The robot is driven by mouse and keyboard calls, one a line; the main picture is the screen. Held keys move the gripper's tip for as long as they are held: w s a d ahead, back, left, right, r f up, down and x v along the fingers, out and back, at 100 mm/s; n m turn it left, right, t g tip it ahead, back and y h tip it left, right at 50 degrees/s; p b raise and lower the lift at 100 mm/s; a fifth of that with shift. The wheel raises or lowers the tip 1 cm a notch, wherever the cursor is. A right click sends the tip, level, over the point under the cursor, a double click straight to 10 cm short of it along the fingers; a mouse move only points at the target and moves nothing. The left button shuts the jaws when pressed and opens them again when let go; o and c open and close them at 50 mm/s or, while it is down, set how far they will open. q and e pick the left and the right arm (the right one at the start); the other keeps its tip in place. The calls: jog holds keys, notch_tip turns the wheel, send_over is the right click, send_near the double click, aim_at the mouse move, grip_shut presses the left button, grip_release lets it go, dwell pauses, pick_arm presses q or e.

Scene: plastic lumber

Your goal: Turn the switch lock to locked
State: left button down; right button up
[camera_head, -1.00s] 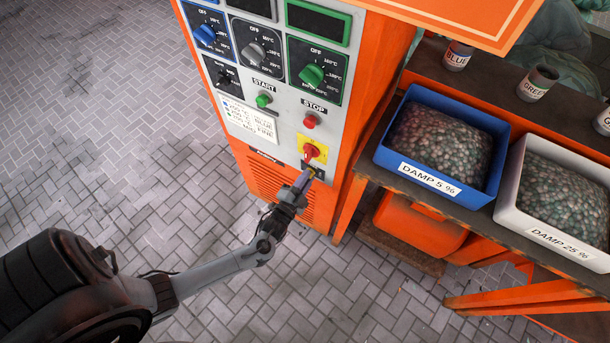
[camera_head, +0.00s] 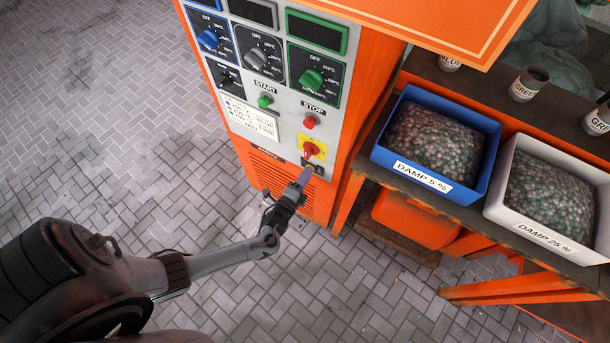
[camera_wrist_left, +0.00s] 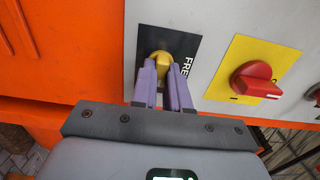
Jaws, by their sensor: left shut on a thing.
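The switch lock is a small yellow knob (camera_wrist_left: 161,66) on a black plate (camera_wrist_left: 186,50) near the bottom of the orange machine's grey panel. Part of a white label, "FRE", shows on the plate in the left wrist view; the rest is covered. My left gripper (camera_wrist_left: 163,88) has its purple fingers shut on the knob, one on each side. In the head view, my left gripper (camera_head: 304,177) reaches the plate just below the red switch and hides most of the knob. My right gripper is in neither current view.
A red rotary switch (camera_head: 311,149) on a yellow plate sits just above the lock. A red stop button (camera_head: 309,122) and green start button (camera_head: 264,101) are higher. A blue bin (camera_head: 489,160) and a white bin (camera_head: 599,205) stand on the bench right of the machine.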

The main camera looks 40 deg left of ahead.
pick_arm(q)
jog(key=shift+f, duration=0.15)
jog(key=c, duration=1.4)
grip_release()
jog(key=shift+o, duration=1.4)
jog(key=shift+w, duration=0.1)
jog(key=shift+w, duration=0.1)
jog(key=p+v, duration=0.1)
jog(key=v, duration=0.9)
jog(key=shift+s+p, duration=0.35)
jog(key=shift+s, duration=0.05)
